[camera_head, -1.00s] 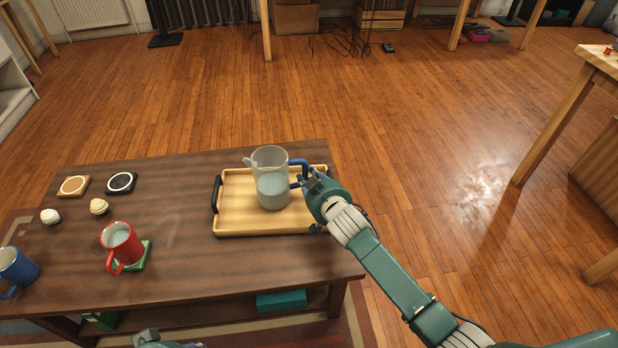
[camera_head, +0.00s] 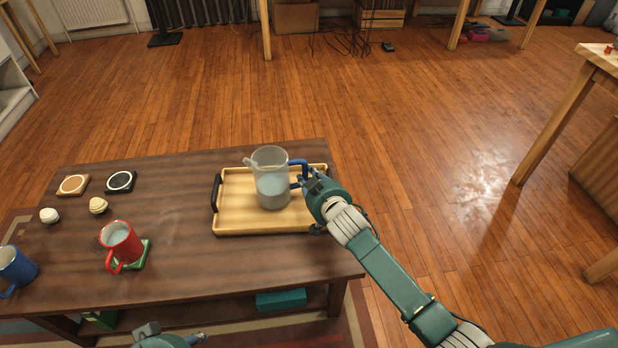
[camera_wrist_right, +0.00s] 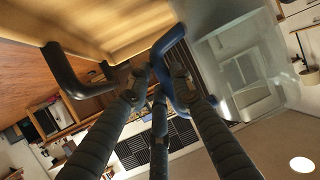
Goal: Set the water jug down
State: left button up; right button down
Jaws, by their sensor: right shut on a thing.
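The water jug (camera_head: 271,180) is clear, with a blue handle and water in its lower part. It is upright at the wooden tray (camera_head: 232,222), over its middle; I cannot tell for sure whether its base touches the tray. My right gripper (camera_head: 306,180) is shut on the jug's blue handle, from the right. In the right wrist view the fingers (camera_wrist_right: 156,85) close around the blue handle (camera_wrist_right: 168,50), with the clear jug wall (camera_wrist_right: 235,65) beside it. Part of my left gripper (camera_head: 172,335) shows at the bottom edge; its fingertips are not clear.
The tray has black handles and lies on a dark wooden table (camera_head: 180,270). A red mug (camera_head: 120,242) stands on a green coaster (camera_head: 142,258) at left. The table between mug and tray is clear.

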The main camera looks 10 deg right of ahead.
pick_arm(q)
jog(key=shift+w+d+r, duration=0.1)
jog(key=shift+w+d, duration=0.05)
jog(key=shift+w, duration=0.4)
